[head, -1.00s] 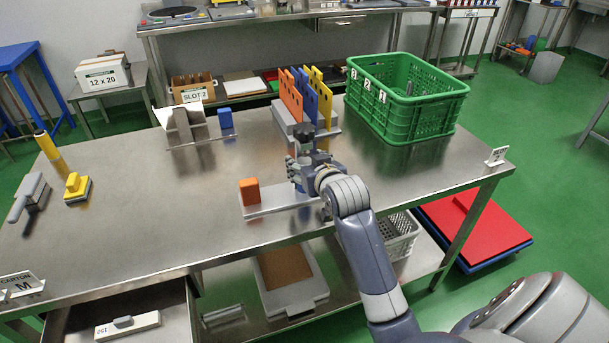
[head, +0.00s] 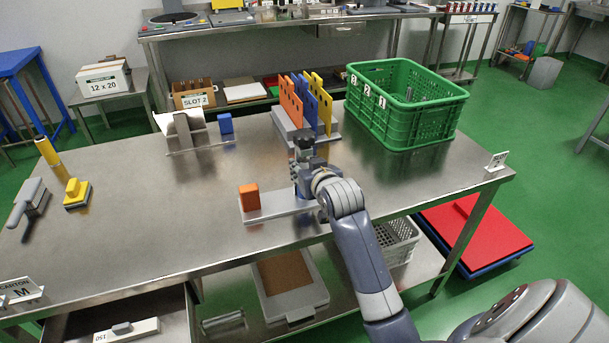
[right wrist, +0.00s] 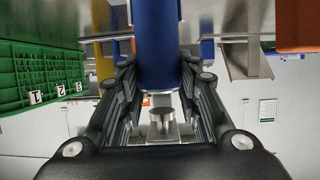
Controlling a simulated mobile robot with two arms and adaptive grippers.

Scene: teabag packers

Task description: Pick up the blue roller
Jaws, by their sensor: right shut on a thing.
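My right gripper (head: 305,172) is over the right part of a pale grey stand (head: 272,208) near the table's front edge. In the right wrist view, my right gripper (right wrist: 160,85) is shut on the blue roller (right wrist: 157,45), a smooth blue cylinder between the two black fingers. In the head view the roller is mostly hidden by my gripper, and I cannot tell whether it still touches the stand. My left gripper is not in view.
An orange block (head: 249,197) stands on the stand's left end. Behind are a rack of orange, blue and yellow plates (head: 307,100) and a green crate (head: 410,120). A small blue block (head: 225,123) stands further left. The table's middle left is clear.

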